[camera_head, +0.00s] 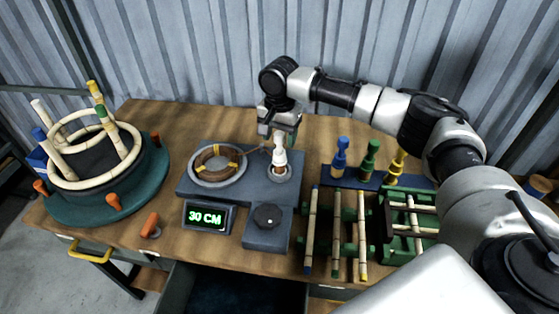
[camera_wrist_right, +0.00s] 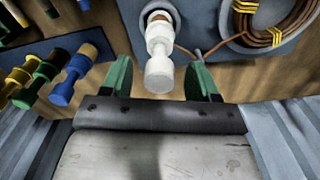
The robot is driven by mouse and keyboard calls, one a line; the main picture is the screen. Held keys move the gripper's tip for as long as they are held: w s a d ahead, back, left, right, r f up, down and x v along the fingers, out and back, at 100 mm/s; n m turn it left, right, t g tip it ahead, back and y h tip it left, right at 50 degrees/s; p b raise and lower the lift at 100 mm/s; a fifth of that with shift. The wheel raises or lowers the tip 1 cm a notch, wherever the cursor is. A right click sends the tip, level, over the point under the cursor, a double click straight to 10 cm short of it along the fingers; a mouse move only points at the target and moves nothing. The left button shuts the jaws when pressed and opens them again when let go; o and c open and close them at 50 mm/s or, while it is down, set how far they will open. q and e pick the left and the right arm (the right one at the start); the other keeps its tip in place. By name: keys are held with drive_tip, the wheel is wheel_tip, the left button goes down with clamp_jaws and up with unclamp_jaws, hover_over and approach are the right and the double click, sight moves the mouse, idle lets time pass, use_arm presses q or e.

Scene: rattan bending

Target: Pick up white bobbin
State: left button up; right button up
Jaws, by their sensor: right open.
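The white bobbin (camera_head: 279,156) stands upright in a round socket on the grey station (camera_head: 240,183) at the middle of the table. It also shows in the right wrist view (camera_wrist_right: 159,75), with a tan band near its socket end. My right gripper (camera_head: 277,136) is directly above it, pointing down. In the right wrist view its green-sided fingers (camera_wrist_right: 160,68) are open, one on each side of the bobbin's top, with gaps on both sides. My left gripper is in no view.
A coil of brown cord (camera_head: 216,164) lies beside the bobbin. Blue (camera_head: 340,157), green (camera_head: 370,158) and yellow (camera_head: 397,166) bobbins stand in a rack to the right. Rattan sticks (camera_head: 337,235) lie in front of it. A round bending jig (camera_head: 95,170) is at left.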

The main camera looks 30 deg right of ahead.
clamp_jaws()
drive_tip(key=shift+r, duration=0.1)
idle(0.3)
